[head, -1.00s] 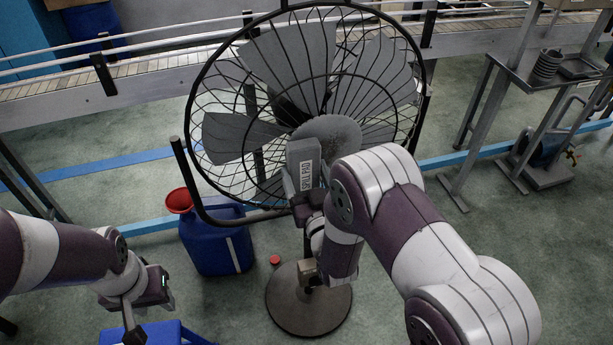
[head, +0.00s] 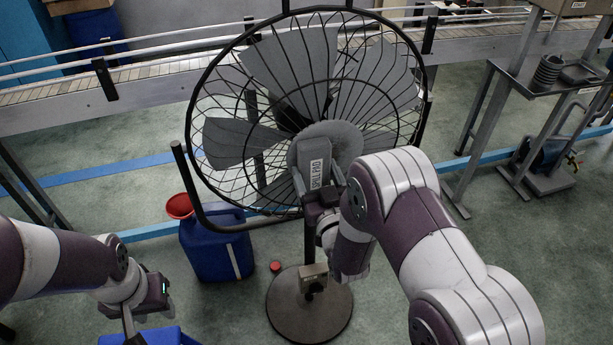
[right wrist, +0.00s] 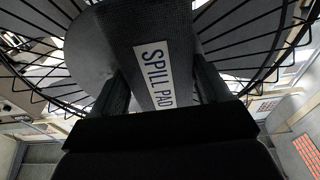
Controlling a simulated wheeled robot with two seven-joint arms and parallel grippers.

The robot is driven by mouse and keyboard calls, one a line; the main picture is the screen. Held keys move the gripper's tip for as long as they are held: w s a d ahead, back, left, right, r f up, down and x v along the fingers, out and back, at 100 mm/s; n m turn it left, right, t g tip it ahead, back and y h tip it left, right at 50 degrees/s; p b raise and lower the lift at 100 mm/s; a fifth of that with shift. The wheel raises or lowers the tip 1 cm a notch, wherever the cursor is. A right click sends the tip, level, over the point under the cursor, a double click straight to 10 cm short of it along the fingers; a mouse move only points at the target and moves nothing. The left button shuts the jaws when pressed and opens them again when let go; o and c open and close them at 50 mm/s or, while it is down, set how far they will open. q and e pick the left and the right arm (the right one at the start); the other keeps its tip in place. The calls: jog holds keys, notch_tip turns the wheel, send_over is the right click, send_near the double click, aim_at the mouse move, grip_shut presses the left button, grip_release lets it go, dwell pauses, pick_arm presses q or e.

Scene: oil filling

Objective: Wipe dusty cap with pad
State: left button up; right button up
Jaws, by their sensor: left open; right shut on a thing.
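The dusty cap (head: 343,138) is the round grey hub cover at the middle of the large black wire-cage fan. The pad is a grey slab labelled SPILL PAD (head: 312,166), held upright at the cap's lower left and covering part of it in the head view. My right gripper (head: 321,197) is shut on the pad's lower end. In the right wrist view the pad (right wrist: 155,25) rises between the two fingers, with the grey cap (right wrist: 85,50) behind it. Whether pad and cap touch is unclear. My left gripper (head: 132,325) is open at the lower left, partly cut off.
The fan stands on a round base (head: 309,318). A blue oil can (head: 215,250) with a red funnel (head: 180,206) is left of the stand, and a small red cap (head: 275,266) lies on the floor. A conveyor (head: 60,100) runs behind. A metal stand (head: 520,85) is at right.

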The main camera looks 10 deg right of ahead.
aim_at(321, 162)
jog(key=shift+w+d+b, duration=0.2)
jog(key=shift+d+b, duration=0.5)
jog(key=shift+d, duration=3.95)
notch_tip(321, 162, up, 2)
jog(key=shift+p, duration=0.8)
jog(key=shift+s+a+f, duration=0.1)
jog(key=shift+s+a, duration=0.05)
jog(key=shift+a, duration=2.05)
jog(key=shift+a+b, duration=0.65)
jog(key=shift+a, duration=3.05)
jog(key=shift+r+p, duration=0.8)
jog(key=shift+r, duration=0.25)
jog(key=shift+d+f, duration=0.1)
jog(key=shift+d, duration=0.1)
jog(key=d, duration=0.3)
jog(key=shift+f+b, duration=0.1)
jog(key=shift+b, duration=0.25)
jog(key=shift+d+b, duration=0.4)
jog(key=shift+d, duration=1.9)
jog(key=shift+d+b, duration=0.35)
jog(key=shift+d, duration=1.55)
